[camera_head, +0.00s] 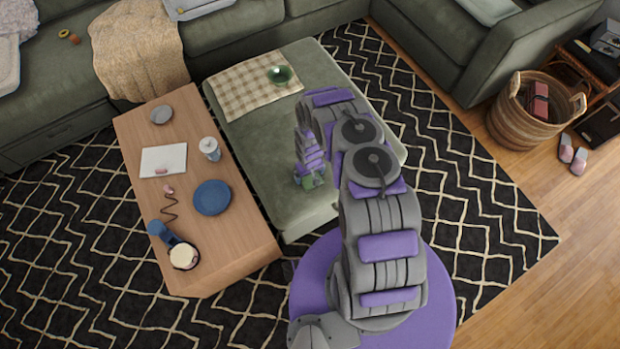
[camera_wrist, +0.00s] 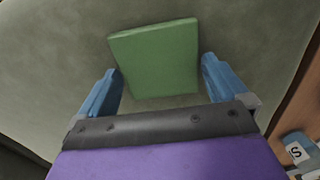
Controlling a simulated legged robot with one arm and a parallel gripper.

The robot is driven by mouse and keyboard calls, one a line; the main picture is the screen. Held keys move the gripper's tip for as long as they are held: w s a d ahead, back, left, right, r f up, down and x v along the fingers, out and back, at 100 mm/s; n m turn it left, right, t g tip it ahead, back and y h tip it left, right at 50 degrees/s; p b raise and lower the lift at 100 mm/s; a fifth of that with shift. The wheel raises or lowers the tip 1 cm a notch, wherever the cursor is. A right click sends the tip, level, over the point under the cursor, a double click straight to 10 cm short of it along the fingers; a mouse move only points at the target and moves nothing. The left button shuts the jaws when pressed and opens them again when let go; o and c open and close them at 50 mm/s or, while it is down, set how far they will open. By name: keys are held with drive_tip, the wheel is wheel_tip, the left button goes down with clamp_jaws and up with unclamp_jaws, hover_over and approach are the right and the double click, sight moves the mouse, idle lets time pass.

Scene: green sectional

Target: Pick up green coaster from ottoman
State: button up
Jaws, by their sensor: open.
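The green coaster (camera_wrist: 157,60) is a flat green square lying on the grey-green ottoman (camera_head: 260,150). In the wrist view it lies between and slightly beyond the two blue fingers of my gripper (camera_wrist: 165,85). The fingers are spread wide, one on each side of it, and I cannot tell whether either touches it. In the head view my gripper (camera_head: 310,180) is low over the near part of the ottoman, and a bit of green coaster (camera_head: 316,180) shows beneath it; my arm hides part of the ottoman.
A checked cloth (camera_head: 245,85) with a green bowl (camera_head: 280,75) lies on the ottoman's far end. A wicker basket (camera_head: 515,125) stands right.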

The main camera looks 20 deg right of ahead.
drive_tip(key=shift+c, duration=0.5)
drive_tip(key=c, duration=0.7)
drive_tip(key=shift+o, duration=0.2)
drive_tip(key=shift+r, duration=0.1)
